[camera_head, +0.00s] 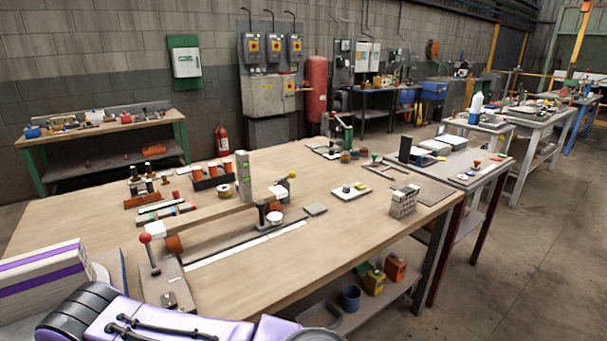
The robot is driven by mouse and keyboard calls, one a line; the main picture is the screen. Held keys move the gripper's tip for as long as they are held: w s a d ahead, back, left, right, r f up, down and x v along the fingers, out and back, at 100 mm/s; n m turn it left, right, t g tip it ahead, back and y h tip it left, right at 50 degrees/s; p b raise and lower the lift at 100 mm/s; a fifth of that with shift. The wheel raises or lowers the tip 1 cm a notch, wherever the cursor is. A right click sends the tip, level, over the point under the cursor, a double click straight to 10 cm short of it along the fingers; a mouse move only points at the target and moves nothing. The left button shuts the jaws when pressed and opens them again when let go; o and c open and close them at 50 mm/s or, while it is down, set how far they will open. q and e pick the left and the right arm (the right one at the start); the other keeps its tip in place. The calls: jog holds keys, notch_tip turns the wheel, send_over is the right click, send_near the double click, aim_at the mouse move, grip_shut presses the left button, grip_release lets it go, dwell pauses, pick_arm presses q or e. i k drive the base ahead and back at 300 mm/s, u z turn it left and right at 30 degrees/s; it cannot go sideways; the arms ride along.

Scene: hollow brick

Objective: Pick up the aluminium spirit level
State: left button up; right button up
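I cannot single out the aluminium spirit level with certainty. A light grey upright bar with green patches (243,177) stands on the wooden workbench (340,235), behind a long beam-like fixture; it may be the level. Some short flat bars with green and red edges (163,209) lie on the bench to its left. A grey hollow brick (404,201) stands near the bench's right edge. Purple and black parts of my own body fill the bottom left. Neither gripper shows.
The long fixture with a red-knobbed lever (146,240) takes up the bench's left side. A dark tray with orange rolls (212,175) sits behind it. The front middle of the bench is clear. A side table (462,180) adjoins at right; a shelf below holds small containers (375,281).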

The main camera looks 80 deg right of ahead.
aim_at(242, 157)
jog(key=z, duration=2.5)
